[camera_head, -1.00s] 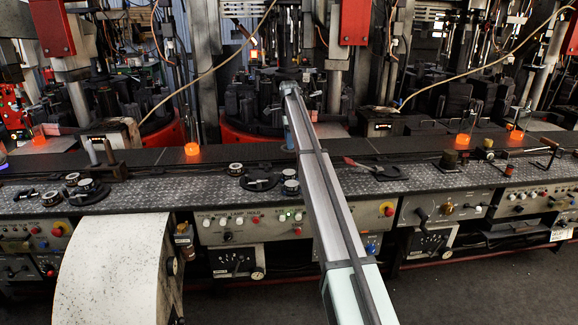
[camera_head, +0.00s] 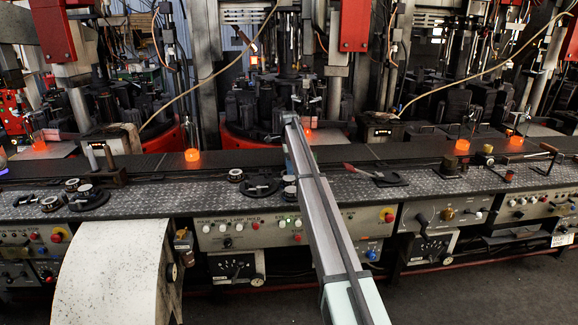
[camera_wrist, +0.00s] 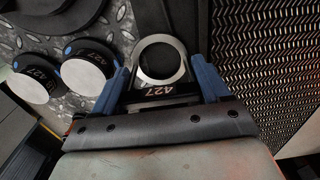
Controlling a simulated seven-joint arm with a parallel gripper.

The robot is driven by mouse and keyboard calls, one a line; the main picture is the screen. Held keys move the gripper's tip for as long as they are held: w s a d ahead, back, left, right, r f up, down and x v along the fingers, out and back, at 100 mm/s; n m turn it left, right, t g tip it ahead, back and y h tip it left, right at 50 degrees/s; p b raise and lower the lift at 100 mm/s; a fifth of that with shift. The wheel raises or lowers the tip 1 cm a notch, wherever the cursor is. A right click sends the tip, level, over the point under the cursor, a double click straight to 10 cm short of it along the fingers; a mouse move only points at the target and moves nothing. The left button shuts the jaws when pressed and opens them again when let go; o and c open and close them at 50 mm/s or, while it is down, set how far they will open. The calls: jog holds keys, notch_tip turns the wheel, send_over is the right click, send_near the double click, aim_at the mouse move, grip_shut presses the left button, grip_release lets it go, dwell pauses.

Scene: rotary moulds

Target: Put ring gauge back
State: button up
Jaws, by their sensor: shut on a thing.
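My gripper (camera_wrist: 160,82) is shut on the ring gauge (camera_wrist: 178,51) in the wrist view; its blue fingers sit on either side of the black block marked 427. The ring is a pale metal hoop lying flat to the view, with a dark surface showing through its hole. A black holder (camera_wrist: 149,18) lies behind the ring; I cannot tell whether they touch. Two round pale-topped gauges marked 427 (camera_wrist: 88,78) (camera_wrist: 31,86) stand to the left. In the head view my arm hides the gripper and ring near the middle black holder (camera_head: 260,187).
A studded metal shelf (camera_head: 140,190) runs across the front, with another black gauge stand (camera_head: 88,200) at left and a red-handled tool (camera_head: 358,169) at right. Behind it is a dark conveyor (camera_head: 240,159) with glowing orange glassware (camera_head: 192,153). A perforated plate (camera_wrist: 265,70) lies right of the ring.

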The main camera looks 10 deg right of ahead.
jog(key=shift+f, duration=0.1)
jog(key=o, duration=1)
jog(key=shift+o, duration=0.2)
notch_tip(320, 180, up, 12)
jog(key=shift+r, duration=0.15)
